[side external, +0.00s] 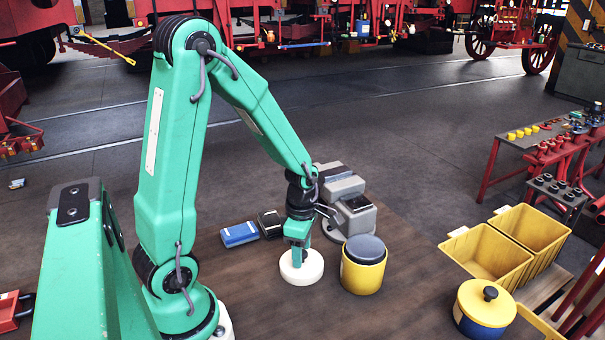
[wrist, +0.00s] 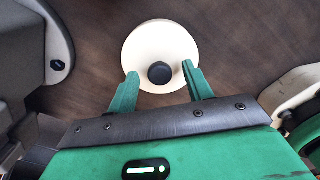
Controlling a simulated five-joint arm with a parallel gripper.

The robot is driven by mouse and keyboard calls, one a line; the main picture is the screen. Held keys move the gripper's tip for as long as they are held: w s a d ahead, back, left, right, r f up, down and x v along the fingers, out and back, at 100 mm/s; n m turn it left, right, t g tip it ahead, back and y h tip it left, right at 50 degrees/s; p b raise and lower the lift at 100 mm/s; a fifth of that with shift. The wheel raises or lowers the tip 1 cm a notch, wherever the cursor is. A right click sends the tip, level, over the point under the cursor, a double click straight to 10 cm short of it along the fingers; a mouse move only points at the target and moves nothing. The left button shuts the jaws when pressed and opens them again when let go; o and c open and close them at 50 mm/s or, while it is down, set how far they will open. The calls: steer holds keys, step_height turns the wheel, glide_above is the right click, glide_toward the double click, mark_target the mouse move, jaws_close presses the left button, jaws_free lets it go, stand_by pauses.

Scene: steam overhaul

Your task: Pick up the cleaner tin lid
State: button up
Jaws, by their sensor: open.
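A round cream-white lid (side external: 302,276) lies on the brown work surface, directly below my gripper (side external: 298,258). In the wrist view the lid (wrist: 158,38) shows a dark round knob (wrist: 160,73) at its middle. My gripper (wrist: 160,72) is open, with one green finger on each side of the knob and a gap showing at both sides. The fingers overlap the lid's near part in the picture. In the side view the fingers hide the knob, and I cannot tell whether they touch the lid.
A yellow tin with a dark grey top (side external: 363,272) stands close right of the lid. A grey machine (side external: 350,208) is behind. A blue box (side external: 239,235) and a black box (side external: 270,224) lie behind left. Yellow bins (side external: 490,255) and a yellow-lidded pot (side external: 484,308) are right.

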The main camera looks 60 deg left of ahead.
steer(key=c, duration=1.1)
steer(key=shift+o, duration=0.2)
steer(key=shift+r, duration=0.15)
steer(key=shift+r, duration=0.6)
step_height(320, 180, up, 3)
steer(key=shift+f, duration=0.2)
steer(key=s+d+r, duration=0.3)
steer(key=d+r, duration=0.4)
steer(key=d, duration=0.4)
steer(key=shift+d, duration=0.15)
steer(key=w+a+r, duration=0.1)
steer(key=w+r, duration=0.1)
steer(key=w, duration=0.5)
steer(key=w+r, duration=0.3)
steer(key=w, duration=0.3)
steer(key=shift+w+a+r, duration=0.25)
steer(key=shift+w+a, duration=0.1)
steer(key=shift+w, duration=0.05)
